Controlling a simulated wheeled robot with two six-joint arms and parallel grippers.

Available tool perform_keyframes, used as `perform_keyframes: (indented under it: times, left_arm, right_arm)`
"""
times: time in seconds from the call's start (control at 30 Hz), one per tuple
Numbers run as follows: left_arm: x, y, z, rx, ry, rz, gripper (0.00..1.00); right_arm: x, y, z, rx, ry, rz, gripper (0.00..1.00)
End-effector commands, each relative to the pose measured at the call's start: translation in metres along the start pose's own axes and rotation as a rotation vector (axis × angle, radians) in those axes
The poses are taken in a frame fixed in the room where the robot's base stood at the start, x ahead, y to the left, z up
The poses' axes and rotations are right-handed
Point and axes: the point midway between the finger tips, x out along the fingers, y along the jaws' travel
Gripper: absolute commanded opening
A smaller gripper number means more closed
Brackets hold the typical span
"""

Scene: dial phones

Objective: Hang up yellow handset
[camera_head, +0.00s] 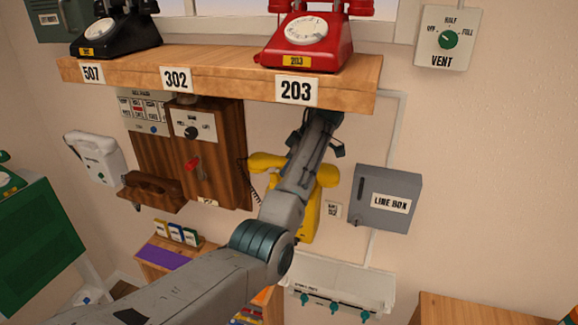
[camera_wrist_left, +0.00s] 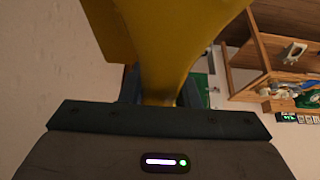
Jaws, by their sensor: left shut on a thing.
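A yellow wall phone (camera_head: 311,215) hangs on the wall below the shelf, partly hidden behind my left arm. The yellow handset (camera_head: 268,162) shows at its upper left, and more yellow shows right of the arm; the middle is covered. A dark coiled cord (camera_head: 256,186) hangs near the handset's left end. My left gripper (camera_head: 322,128) is in front of the wall just under the shelf edge. In the left wrist view a large yellow piece, the handset (camera_wrist_left: 168,45), runs up from between the jaws, which are shut on it. Whether the handset touches the phone is hidden. My right gripper is not in view.
A wooden shelf (camera_head: 220,75) with a red phone (camera_head: 306,45) and a black phone (camera_head: 115,35) overhangs the gripper. A grey line box (camera_head: 387,198) is to the right. A wooden wall phone (camera_head: 190,150) and a white phone (camera_head: 95,157) are to the left.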

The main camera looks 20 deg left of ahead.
Motion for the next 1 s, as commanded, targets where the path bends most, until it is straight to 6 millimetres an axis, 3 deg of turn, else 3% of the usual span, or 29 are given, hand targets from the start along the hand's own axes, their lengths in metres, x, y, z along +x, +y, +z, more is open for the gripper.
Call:
perform_keyframes:
  times: [1.0]
  left_arm:
    - [0.018,0.000,0.010,0.000,0.000,0.000,0.00]
  right_arm:
    - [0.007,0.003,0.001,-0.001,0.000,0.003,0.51]
